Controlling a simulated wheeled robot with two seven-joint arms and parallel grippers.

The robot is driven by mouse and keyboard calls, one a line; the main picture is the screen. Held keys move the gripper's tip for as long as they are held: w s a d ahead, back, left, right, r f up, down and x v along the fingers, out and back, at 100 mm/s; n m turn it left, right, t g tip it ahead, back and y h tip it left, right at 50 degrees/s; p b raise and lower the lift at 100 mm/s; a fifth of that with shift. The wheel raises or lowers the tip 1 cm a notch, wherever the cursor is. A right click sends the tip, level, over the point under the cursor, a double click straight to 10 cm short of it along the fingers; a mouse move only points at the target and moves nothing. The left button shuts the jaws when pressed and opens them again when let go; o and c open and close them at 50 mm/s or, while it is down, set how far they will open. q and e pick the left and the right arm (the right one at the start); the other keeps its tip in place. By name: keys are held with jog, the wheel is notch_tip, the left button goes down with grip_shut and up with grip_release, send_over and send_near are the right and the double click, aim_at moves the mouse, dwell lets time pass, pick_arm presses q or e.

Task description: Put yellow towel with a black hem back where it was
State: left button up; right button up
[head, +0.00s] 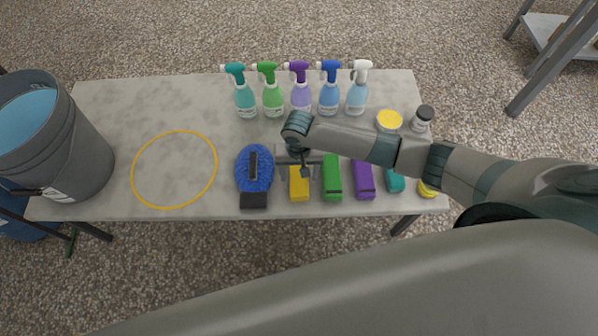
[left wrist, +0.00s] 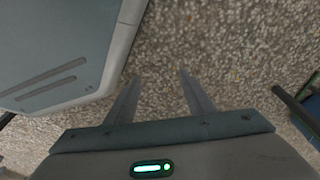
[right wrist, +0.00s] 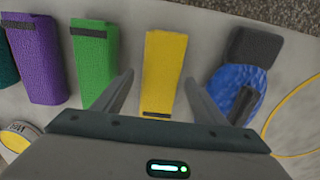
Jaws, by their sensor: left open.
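The yellow towel (head: 299,188) with a black hem lies near the front edge of the table, between a blue brush and a green towel. It also shows in the right wrist view (right wrist: 163,65), with its black hem toward the gripper. My right gripper (head: 298,169) is above its far end, partly hiding it. Its fingers are apart, one on each side of the towel, with gaps on both sides. My left gripper (left wrist: 158,75) is open and empty over the gravelly floor, outside the head view.
The blue brush (head: 255,168), green towel (head: 332,178), purple towel (head: 363,180) and teal towel (head: 395,182) flank the yellow one. Several spray bottles (head: 301,96) stand behind. A yellow ring (head: 174,170) marks bare table at left, beside a dark bucket (head: 83,160).

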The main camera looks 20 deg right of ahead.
aim_at(299, 176)
jog(key=shift+r, duration=0.15)
jog(key=shift+r, duration=0.25)
notch_tip(299, 176, up, 5)
jog(key=shift+f+p, duration=0.1)
jog(key=shift+p, duration=0.25)
pick_arm(q)
jog(key=shift+w+d+f+t, duration=0.1)
jog(key=shift+w+d+t, duration=0.3)
jog(key=shift+d, duration=0.25)
pick_arm(e)
notch_tip(299, 176, up, 7)
jog(key=shift+f, duration=0.2)
pick_arm(q)
jog(key=shift+a, duration=0.1)
jog(key=shift+a, duration=0.1)
